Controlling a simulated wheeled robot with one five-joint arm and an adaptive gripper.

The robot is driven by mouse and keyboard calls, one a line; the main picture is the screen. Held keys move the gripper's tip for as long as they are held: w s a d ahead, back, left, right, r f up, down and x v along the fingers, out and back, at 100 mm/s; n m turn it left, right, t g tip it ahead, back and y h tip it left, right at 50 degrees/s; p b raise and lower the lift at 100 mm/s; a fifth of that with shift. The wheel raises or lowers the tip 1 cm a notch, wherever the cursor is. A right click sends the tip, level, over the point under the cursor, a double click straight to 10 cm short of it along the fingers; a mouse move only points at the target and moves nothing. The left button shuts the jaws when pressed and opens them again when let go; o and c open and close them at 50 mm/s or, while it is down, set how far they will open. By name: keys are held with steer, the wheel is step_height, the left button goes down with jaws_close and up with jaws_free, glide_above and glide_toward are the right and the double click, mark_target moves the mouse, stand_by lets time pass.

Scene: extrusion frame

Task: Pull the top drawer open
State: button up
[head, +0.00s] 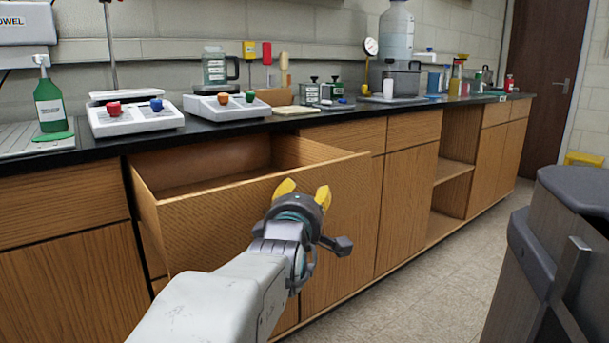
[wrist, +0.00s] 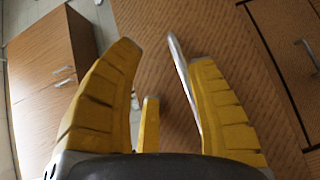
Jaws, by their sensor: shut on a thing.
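The top drawer (head: 215,225) is wooden and stands well out from the cabinet under the black counter. Its inside shows from above, and the part in view looks empty. My gripper (head: 304,192), with yellow fingers, is at the right part of the drawer's front. In the wrist view, a slim metal handle (wrist: 182,70) runs between the yellow fingers of my gripper (wrist: 165,62), against the wooden drawer front (wrist: 225,45). The fingers are shut on this handle. In the head view my gripper hides the handle.
The counter (head: 340,115) holds a green bottle (head: 50,103), two white hot plates (head: 135,116) and other lab ware. More wooden cabinets (head: 407,200) run to the right. Clear tiled floor (head: 420,285) lies in front of them. A dark grey unit (head: 570,250) stands at the right.

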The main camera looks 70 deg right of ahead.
steer(key=s+a, duration=0.1)
steer(key=a, duration=0.7)
stand_by(0.6)
stand_by(0.8)
